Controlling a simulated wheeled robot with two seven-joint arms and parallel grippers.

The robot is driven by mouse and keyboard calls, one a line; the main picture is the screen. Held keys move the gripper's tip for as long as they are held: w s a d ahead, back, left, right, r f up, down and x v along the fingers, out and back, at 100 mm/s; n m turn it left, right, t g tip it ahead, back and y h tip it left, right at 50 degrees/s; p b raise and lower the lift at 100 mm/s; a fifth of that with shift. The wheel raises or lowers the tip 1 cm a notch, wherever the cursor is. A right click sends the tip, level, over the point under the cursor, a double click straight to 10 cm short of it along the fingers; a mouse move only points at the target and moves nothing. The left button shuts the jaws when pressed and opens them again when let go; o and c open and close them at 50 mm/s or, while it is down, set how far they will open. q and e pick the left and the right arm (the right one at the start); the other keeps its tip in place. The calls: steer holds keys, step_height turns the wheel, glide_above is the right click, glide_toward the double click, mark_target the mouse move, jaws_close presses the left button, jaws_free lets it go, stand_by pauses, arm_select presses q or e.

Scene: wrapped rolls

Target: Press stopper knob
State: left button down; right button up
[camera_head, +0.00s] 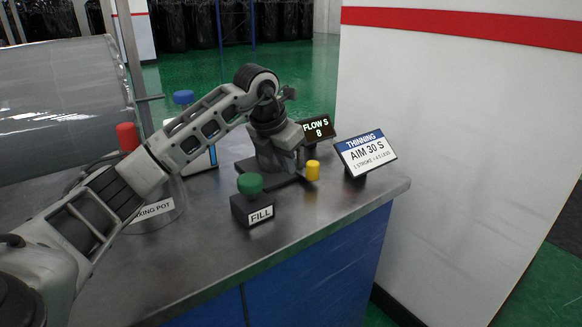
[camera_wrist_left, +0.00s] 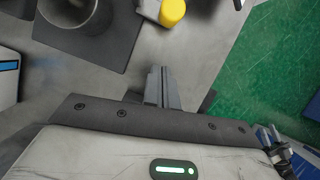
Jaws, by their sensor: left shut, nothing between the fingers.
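A yellow knob (camera_head: 312,170) stands beside a dark base plate (camera_head: 255,175) on the metal counter. It also shows at the top of the left wrist view (camera_wrist_left: 172,12), on a small grey mount. My left gripper (camera_head: 298,156) points down close behind the yellow knob; its fingertips are hard to make out in the head view. In the left wrist view its fingers (camera_wrist_left: 162,84) are together and empty, apart in the picture from the knob. A round grey cup (camera_wrist_left: 66,12) stands on the dark plate. No label on the yellow knob is readable. My right gripper is out of view.
A green knob (camera_head: 250,184) tops a box marked FILL. A red knob (camera_head: 128,136) and a blue knob (camera_head: 183,97) stand farther left. A THINNING sign (camera_head: 365,153) and a FLOW S 8 display (camera_head: 318,128) stand at right. The counter's front right is clear.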

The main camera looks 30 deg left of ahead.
arm_select(q)
steer(key=v, duration=0.7)
steer(key=shift+w+d, duration=0.15)
